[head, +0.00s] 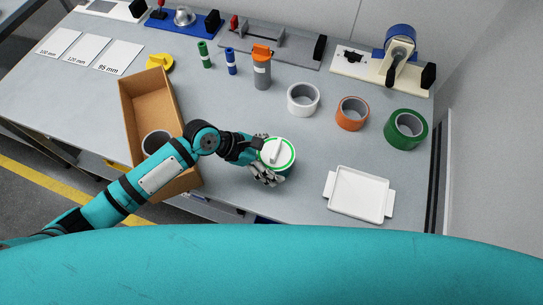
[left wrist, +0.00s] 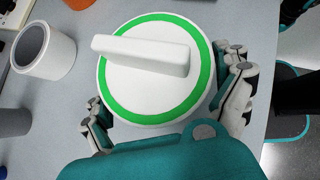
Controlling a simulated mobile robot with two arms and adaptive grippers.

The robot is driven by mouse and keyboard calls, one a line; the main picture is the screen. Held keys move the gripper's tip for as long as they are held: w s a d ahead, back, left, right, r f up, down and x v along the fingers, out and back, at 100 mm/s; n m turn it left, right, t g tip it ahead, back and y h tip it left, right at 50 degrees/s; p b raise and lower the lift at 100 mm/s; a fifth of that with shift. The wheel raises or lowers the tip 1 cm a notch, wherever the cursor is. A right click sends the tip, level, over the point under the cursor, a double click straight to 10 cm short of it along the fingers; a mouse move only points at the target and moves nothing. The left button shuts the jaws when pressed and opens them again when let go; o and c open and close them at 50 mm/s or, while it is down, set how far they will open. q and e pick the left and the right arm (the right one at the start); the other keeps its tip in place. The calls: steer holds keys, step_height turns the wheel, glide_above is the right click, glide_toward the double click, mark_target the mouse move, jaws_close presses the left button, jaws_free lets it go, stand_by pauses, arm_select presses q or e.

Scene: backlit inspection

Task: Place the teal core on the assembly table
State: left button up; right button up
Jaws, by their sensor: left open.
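I cannot pick out a plainly teal core. A green core (head: 388,128) lies at the right of the assembly table (head: 225,110). A white round piece with a green ring and a raised white bar (head: 284,165) is at the table's front middle; it fills the left wrist view (left wrist: 125,85). My left gripper (head: 264,172) is open there, its fingers (left wrist: 165,108) on either side of the round piece's near edge. Whether they touch it, and what is under it, I cannot tell. My right gripper is not in view.
A cardboard box (head: 128,110) at left holds a pale core (head: 146,146), partly behind my arm. White (head: 292,105) and orange (head: 343,122) cores stand behind the gripper. A white tray (head: 358,195) lies at front right. Cylinders and fixtures line the back.

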arm_select(q)
steer(key=v, duration=1.2)
steer(key=shift+b, duration=0.35)
steer(key=shift+r, duration=0.1)
stand_by(0.6)
steer(key=shift+w+d, duration=0.1)
steer(key=shift+d, duration=0.05)
stand_by(0.5)
